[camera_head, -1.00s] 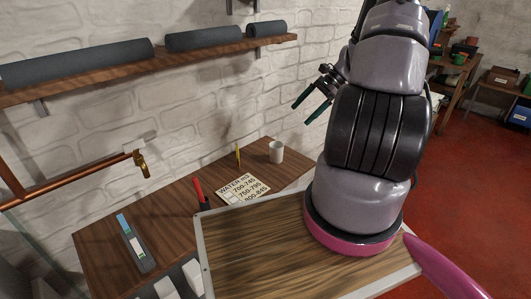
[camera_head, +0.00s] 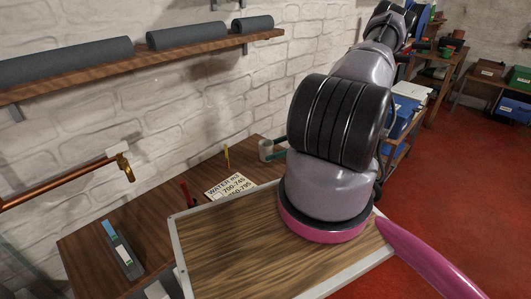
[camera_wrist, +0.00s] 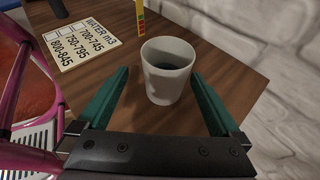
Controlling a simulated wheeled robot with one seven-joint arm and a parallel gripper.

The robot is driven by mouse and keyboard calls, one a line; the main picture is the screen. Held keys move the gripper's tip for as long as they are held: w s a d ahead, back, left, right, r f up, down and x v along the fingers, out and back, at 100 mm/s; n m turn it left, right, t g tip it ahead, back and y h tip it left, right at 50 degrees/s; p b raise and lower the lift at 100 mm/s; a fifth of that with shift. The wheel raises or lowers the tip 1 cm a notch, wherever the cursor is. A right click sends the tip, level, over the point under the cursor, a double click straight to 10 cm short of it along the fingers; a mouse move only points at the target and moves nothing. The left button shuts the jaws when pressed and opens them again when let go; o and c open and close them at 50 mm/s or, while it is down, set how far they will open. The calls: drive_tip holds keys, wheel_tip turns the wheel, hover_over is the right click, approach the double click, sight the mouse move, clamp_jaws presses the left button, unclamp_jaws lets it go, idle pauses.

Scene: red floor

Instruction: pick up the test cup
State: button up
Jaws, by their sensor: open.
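The test cup is a plain white cup (camera_wrist: 167,75) standing upright on the wooden table (camera_wrist: 215,60). In the wrist view it sits between the two green fingers of my open gripper (camera_wrist: 160,98), with a gap on each side. Its inside looks dark toward the bottom. In the head view the cup (camera_head: 265,148) is at the table's back right, and the green fingertips (camera_head: 278,149) show beside it. The rest of my gripper is hidden behind my arm there.
A card reading WATER m3 (camera_wrist: 80,45) lies left of the cup. A yellow strip (camera_wrist: 140,15) stands behind it. The white brick wall (camera_wrist: 280,70) is close on the right. A grey device with a blue end (camera_head: 122,250) lies at the table's left.

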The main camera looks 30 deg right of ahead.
sight(259, 159)
drive_tip(key=x, duration=0.5)
drive_tip(key=shift+w+a+f, duration=0.1)
drive_tip(key=shift+w+f, duration=0.1)
drive_tip(key=shift+w, duration=0.25)
drive_tip(key=c, duration=1.5)
drive_tip(key=shift+o, duration=0.2)
drive_tip(key=shift+r, duration=0.15)
drive_tip(key=shift+r, duration=4.9)
drive_tip(key=w+a+r+m+t+h, duration=0.2)
drive_tip(key=r, duration=0.1)
drive_tip(key=w+a+r+m+t+h, duration=0.2)
drive_tip(key=w+r, duration=0.1)
drive_tip(key=r, duration=0.1)
drive_tip(key=w+a+r+m+t+h, duration=0.1)
drive_tip(key=w+a+r+m+t, duration=0.1)
drive_tip(key=w+a+r+m, duration=0.1)
drive_tip(key=shift+w+a+r+h, duration=0.1)
drive_tip(key=shift+w+r+h, duration=0.05)
drive_tip(key=shift+h, duration=0.25)
